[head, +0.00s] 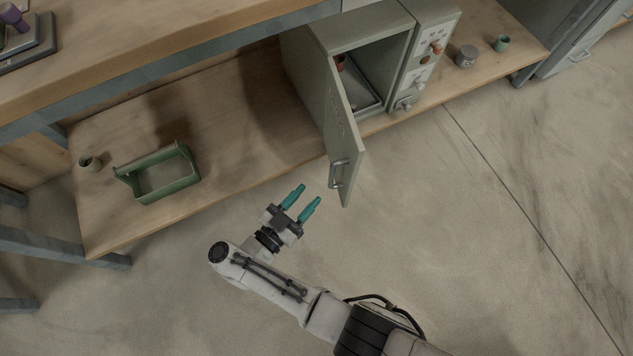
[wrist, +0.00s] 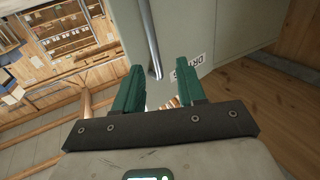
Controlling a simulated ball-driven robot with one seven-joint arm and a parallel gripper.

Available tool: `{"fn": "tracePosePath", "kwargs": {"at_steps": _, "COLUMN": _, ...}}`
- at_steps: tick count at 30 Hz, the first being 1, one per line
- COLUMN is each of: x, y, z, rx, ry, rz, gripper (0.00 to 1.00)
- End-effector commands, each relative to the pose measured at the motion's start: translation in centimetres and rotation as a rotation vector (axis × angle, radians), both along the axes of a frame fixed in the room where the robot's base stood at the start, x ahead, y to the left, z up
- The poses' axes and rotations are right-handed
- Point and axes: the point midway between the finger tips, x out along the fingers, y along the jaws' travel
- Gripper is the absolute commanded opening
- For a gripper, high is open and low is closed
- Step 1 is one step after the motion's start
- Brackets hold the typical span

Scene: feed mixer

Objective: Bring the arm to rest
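My gripper (head: 301,202) is in the middle of the head view, with its two teal fingers apart and nothing between them. It hangs out over the floor, just in front of the low wooden shelf. The open door (head: 342,140) of the grey-green cabinet stands close by, just right of and beyond the fingertips. In the wrist view my gripper (wrist: 158,90) also shows open, with the door's metal handle (wrist: 152,40) beyond the fingers. I cannot tell from the pictures that the fingers touch the door; they look apart from it.
The cabinet (head: 315,45) stands on the low shelf (head: 230,120), with something reddish inside. A green open carrier (head: 160,178) and a small cup (head: 90,163) sit at the left. A grey can (head: 466,56) and a green cup (head: 501,43) stand right. The floor (head: 480,240) is clear.

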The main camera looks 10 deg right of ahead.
Motion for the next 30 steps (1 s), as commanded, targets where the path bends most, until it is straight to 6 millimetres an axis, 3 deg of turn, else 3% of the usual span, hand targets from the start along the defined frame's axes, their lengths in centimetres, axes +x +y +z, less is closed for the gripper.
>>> {"fn": "tracePosePath", "kwargs": {"at_steps": 7, "x": -1.3, "y": 1.5, "z": 0.0, "rx": 0.0, "ry": 0.0, "rz": 0.0, "gripper": 0.4}}
{"fn": "tracePosePath", "kwargs": {"at_steps": 30, "x": -1.4, "y": 1.6, "z": 0.0, "rx": 0.0, "ry": 0.0, "rz": 0.0, "gripper": 0.4}}
